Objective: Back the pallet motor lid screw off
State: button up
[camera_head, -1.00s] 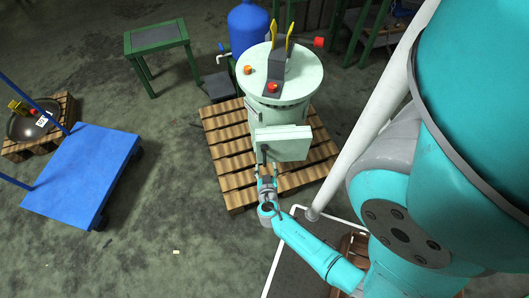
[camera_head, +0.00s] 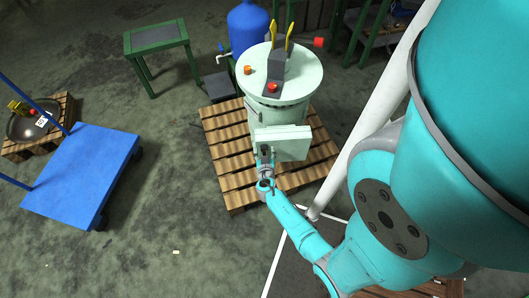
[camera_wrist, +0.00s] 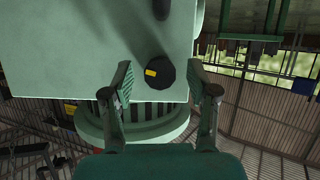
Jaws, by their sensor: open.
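A pale green motor (camera_head: 275,100) stands upright on a wooden pallet (camera_head: 233,180) in the head view, with a box-like part (camera_head: 290,143) on its near side. In the wrist view this pale green box (camera_wrist: 60,50) fills the upper left. A round black screw head (camera_wrist: 160,73) with a yellow mark, seemingly the lid screw, sits low on its face. My gripper (camera_wrist: 163,82) is open, with one finger to each side of the screw head; I cannot tell whether they touch it. In the head view my gripper (camera_head: 264,152) is at the box's lower left and hides the screw.
A blue cart (camera_head: 85,170) stands at the left. A green-framed table (camera_head: 157,38) and a blue tank (camera_head: 248,25) are at the back. A white pole (camera_head: 385,100) rises right of the pallet.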

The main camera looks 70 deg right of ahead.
grip_shut()
jog(key=shift+n+g, duration=0.3)
jog(key=n+g+h, duration=0.1)
jog(key=n, duration=0.1)
jog(key=shift+w+a+n, duration=0.1)
jog(key=shift+w+n, duration=0.05)
jog(key=shift+n, duration=0.25)
jog(key=n+g+h, duration=0.2)
jog(key=n, duration=0.2)
jog(key=shift+w+f, duration=0.1)
jog(key=n+g+h, duration=0.1)
jog(key=n+h, duration=0.1)
jog(key=n, duration=0.3)
jog(key=shift+f, duration=0.1)
jog(key=n+h, duration=0.2)
jog(key=n, duration=0.2)
jog(key=shift+f+n, duration=0.1)
jog(key=shift+n, duration=0.6)
